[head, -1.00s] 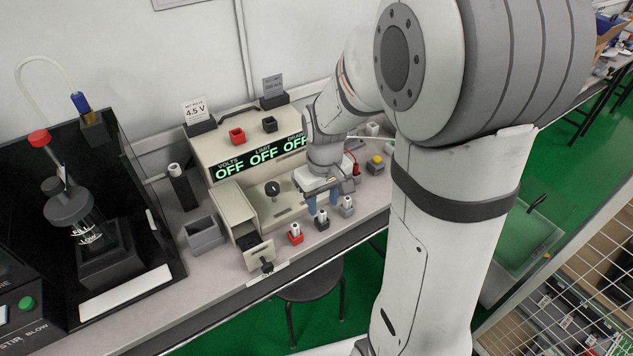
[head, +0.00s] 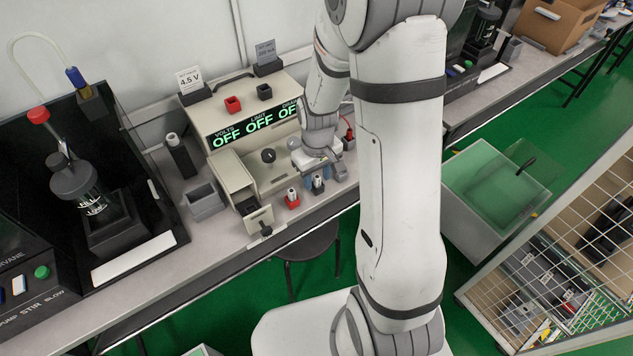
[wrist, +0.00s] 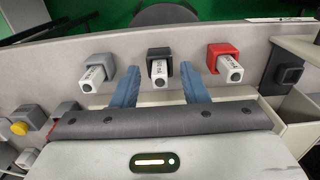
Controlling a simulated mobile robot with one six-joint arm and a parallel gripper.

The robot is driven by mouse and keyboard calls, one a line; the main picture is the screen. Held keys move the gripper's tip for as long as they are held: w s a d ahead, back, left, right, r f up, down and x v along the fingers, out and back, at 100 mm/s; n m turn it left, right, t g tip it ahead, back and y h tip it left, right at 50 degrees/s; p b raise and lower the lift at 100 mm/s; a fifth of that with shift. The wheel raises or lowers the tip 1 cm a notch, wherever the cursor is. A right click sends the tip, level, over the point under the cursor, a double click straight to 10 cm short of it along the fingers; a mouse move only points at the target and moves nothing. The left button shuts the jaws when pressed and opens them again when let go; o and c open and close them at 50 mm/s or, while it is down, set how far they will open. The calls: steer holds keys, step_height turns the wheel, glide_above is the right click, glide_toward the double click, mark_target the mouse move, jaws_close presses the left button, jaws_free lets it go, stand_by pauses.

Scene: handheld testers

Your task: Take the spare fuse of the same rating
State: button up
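Three white fuses with printed labels stand in coloured holders along the bench's front edge. In the wrist view they are one in a grey holder (wrist: 93,72), one in a black holder (wrist: 159,65) and one in a red holder (wrist: 222,64). The labels are too small to read. My gripper (wrist: 160,72) is open, with one blue finger on each side of the middle, black-holder fuse and visible gaps between. In the head view my gripper (head: 318,178) is low by that fuse; the red-holder fuse (head: 293,199) stands to its left.
A cream supply unit (head: 258,132) reading OFF stands behind, its narrow drawer (head: 255,218) pulled open at the left. A grey open bin (head: 204,200) and a dark stand with a white cylinder (head: 178,152) are further left.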

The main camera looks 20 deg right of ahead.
jaws_close()
stand_by(0.4)
steer(key=shift+r, duration=0.1)
